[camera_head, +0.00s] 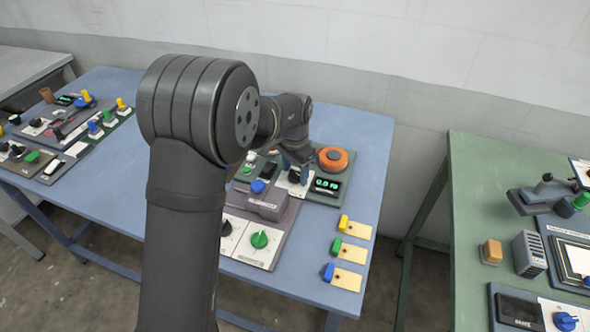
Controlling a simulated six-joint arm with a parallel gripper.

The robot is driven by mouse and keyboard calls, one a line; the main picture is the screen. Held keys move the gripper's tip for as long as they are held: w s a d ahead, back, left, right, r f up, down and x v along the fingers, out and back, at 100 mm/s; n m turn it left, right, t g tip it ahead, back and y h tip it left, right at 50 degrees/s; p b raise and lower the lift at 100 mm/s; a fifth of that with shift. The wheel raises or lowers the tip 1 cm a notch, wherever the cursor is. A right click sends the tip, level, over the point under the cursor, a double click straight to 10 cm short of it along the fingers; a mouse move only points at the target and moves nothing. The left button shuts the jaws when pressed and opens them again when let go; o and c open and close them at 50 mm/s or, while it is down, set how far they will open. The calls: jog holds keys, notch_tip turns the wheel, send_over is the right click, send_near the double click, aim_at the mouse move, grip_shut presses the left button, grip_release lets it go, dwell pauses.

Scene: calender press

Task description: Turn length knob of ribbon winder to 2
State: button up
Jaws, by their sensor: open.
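A dark green panel (341,199) on the blue table carries an orange round spool-like part (333,159) and a small display (326,185) with green digits, too small to read surely. It looks like the ribbon winder, but I cannot read a label. A dark knob (294,176) on a white plate sits left of the display. My gripper (297,172) is right above this knob, pointing down. The jaws are open; their fingers are small and dark here, and I cannot tell whether they touch the knob. The knob's pointer and scale are hidden.
In front stands a grey panel with a green knob (260,239), a dark knob (226,228) and a blue button (258,186). Tags with yellow, green and blue blocks lie at right. My arm hides the table's middle. A green table (480,165) stands apart at right.

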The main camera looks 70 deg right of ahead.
jog(key=c, duration=1)
jog(key=shift+n, duration=0.4)
jog(key=n, duration=0.3)
jog(key=shift+n, duration=0.4)
jog(key=n, duration=1.2)
jog(key=shift+n, duration=0.4)
jog(key=n, duration=0.6)
jog(key=shift+n, duration=0.4)
